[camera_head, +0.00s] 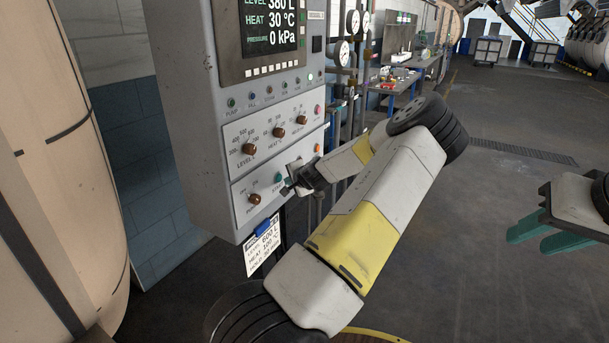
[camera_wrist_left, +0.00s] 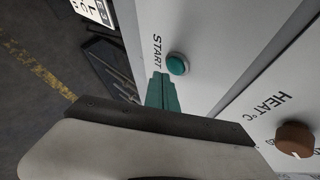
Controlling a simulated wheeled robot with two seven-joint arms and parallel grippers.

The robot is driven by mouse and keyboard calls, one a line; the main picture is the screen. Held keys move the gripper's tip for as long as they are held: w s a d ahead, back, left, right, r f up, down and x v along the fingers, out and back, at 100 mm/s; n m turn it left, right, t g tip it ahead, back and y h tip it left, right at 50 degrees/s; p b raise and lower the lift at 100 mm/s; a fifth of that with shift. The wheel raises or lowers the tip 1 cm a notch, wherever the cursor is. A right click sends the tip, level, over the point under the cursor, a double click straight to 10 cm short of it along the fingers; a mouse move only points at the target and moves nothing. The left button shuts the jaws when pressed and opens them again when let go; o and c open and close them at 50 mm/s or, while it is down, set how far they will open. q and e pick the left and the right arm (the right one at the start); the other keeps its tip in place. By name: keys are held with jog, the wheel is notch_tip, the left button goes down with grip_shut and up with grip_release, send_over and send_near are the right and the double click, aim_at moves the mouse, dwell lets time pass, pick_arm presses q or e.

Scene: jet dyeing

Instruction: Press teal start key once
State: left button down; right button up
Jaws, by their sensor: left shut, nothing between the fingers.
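The teal start key (camera_head: 278,177) is a small round button on the lower panel of the grey control cabinet. It also shows in the left wrist view (camera_wrist_left: 177,65), beside the word START, uncovered. My left gripper (camera_head: 286,189) is in front of the panel, just below and right of the key in the head view. Its teal fingers (camera_wrist_left: 160,80) are shut together and empty, with tips close to the key but not over it. Whether they touch the panel I cannot tell. My right gripper (camera_head: 528,240) is open and empty at the far right, away from the cabinet.
Brown knobs (camera_head: 278,132) sit above the start row, and another knob (camera_head: 255,198) is left of the key. A display (camera_head: 270,25) reads 380 L, 30 °C, 0 kPa. A paper tag (camera_head: 264,250) hangs below. Gauges and pipes (camera_head: 340,55) stand behind the cabinet. Floor at right is clear.

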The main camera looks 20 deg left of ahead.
pick_arm(q)
jog(key=shift+a, duration=0.15)
dwell(0.5)
jog(key=shift+a, duration=0.3)
jog(key=shift+a, duration=0.45)
dwell(0.9)
jog(key=shift+d, duration=0.85)
jog(key=shift+s+d, duration=0.15)
jog(key=shift+d, duration=1.1)
jog(key=shift+s+d, duration=0.1)
jog(key=shift+d, duration=1.15)
